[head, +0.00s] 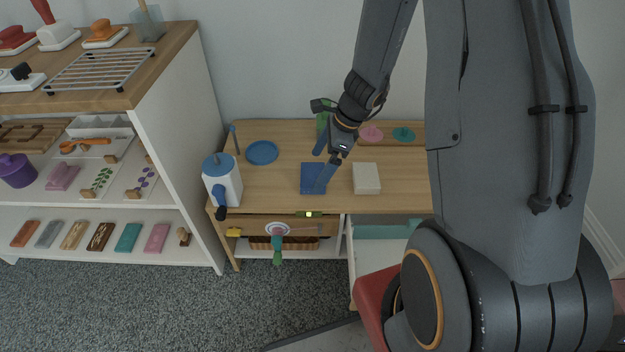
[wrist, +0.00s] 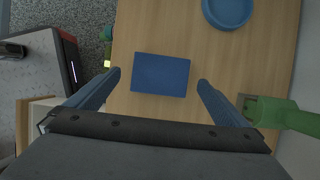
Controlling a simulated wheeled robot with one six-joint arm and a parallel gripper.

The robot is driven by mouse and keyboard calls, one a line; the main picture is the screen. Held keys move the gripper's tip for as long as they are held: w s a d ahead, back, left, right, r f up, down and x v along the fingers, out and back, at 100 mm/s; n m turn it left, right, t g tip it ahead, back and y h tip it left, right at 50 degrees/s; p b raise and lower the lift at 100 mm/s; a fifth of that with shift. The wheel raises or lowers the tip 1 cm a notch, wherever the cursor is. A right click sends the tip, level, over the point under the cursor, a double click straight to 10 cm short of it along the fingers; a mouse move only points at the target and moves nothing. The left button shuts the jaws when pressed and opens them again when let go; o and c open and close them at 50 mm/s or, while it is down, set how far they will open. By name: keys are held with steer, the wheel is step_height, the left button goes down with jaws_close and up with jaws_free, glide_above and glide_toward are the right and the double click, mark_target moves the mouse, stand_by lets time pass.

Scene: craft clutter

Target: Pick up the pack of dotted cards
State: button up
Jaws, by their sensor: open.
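A flat dark blue rectangular pack (head: 309,184) lies on the wooden table top. It also shows in the wrist view (wrist: 160,74). It looks like the pack of cards, but I cannot make out dots on it. My gripper (head: 323,163) is open above the pack, and in the head view one finger partly covers it. In the wrist view the fingertips of my gripper (wrist: 158,78) stand apart on the left and right of the pack, with gaps to it. Nothing is held.
A pale block (head: 366,178) lies to the right of the pack. A blue round dish (head: 262,152) and a white-and-blue jug-like thing (head: 222,182) stand to the left. A green object (wrist: 285,115) is beside the right finger. An open drawer (head: 388,230) juts out below.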

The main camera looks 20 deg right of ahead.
mark_target(313, 178)
steer(key=x, duration=0.2)
steer(key=shift+w+a+f+b, duration=0.1)
steer(key=shift+a+f+b, duration=0.05)
steer(key=shift+f+b, duration=0.25)
steer(key=shift+c, duration=0.3)
steer(key=shift+r, duration=0.1)
steer(key=c, duration=1.1)
steer(key=shift+c, duration=0.2)
